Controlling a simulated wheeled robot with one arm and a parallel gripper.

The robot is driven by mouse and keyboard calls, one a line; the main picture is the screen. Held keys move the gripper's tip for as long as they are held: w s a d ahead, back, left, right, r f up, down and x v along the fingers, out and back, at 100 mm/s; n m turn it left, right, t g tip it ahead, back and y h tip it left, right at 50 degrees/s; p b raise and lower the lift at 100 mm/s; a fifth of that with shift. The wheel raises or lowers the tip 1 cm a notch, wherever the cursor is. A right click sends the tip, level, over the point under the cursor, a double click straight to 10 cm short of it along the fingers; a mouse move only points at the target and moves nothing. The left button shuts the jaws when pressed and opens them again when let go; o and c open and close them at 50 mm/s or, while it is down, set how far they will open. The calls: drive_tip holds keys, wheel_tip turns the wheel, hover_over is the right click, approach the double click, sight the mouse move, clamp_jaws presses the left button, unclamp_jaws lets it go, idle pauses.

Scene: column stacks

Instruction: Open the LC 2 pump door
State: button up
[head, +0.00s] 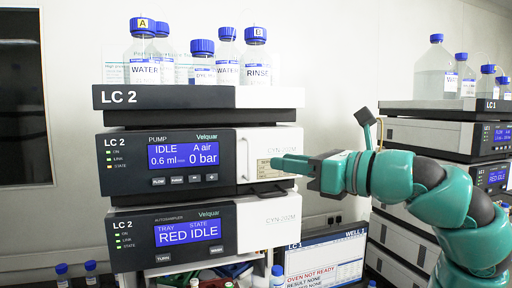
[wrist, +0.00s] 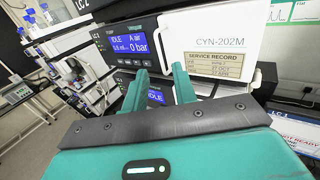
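The LC 2 pump is the middle unit of the stack, with a dark display panel (head: 182,158) at left and a white door (head: 278,142) at right. The door looks shut, flush with the panel. A vertical white handle (head: 244,160) runs along its left edge. My gripper (head: 275,163) reaches in from the right, its fingertips in front of the door's service label, right of the handle. The wrist view shows the door (wrist: 222,38) and my gripper (wrist: 160,79) with its two fingers apart and nothing between them. Contact with the door cannot be told.
Capped bottles (head: 257,66) stand in the tray (head: 200,97) on top. The autosampler (head: 182,236) sits directly below the pump. A monitor (head: 325,262) stands low at right. The LC 1 stack (head: 440,137) is behind my arm.

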sight(256, 157)
drive_tip(key=p+x, duration=0.2)
drive_tip(key=x, duration=0.5)
drive_tip(key=shift+r, duration=0.1)
drive_tip(key=shift+w+a+p, duration=0.35)
clamp_jaws()
